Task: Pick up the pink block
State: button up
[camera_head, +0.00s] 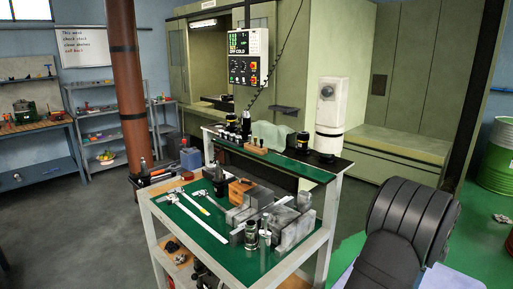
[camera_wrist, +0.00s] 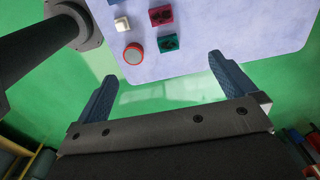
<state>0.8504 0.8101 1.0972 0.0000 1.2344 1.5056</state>
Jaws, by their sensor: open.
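The pink block (camera_wrist: 161,15) is a small magenta-pink piece with dark marks on its top. It lies on a pale lavender tabletop (camera_wrist: 230,25) near the top edge of the wrist view. My gripper (camera_wrist: 163,68) is open and empty, its two blue fingers spread wide at the table's near edge. The block is beyond the fingertips, up the picture and between them from side to side, apart from both. In the head view the block is not visible. There my dark arm fills the lower right and covers most of the lavender tabletop (camera_head: 458,279).
A teal block (camera_wrist: 168,43) lies just below the pink one. A red round piece with a grey top (camera_wrist: 134,53) and a white block (camera_wrist: 122,23) are to the left. The tooling cart (camera_head: 215,240), loaded with tools and metal blocks, stands mid-picture in the head view.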

jog(key=c, duration=0.6)
jog(key=shift+c, duration=0.2)
jog(key=s+a+f+n+t+h, duration=0.2)
jog(key=f+n, duration=0.6)
jog(key=n, duration=0.1)
jog(key=s+a+f+n+t+h, duration=0.1)
jog(key=s+a+f+n, duration=0.2)
jog(key=f+n, duration=0.55)
jog(key=x, duration=1.6)
jog(key=shift+w+d+f, duration=0.25)
jog(key=shift+d, duration=0.2)
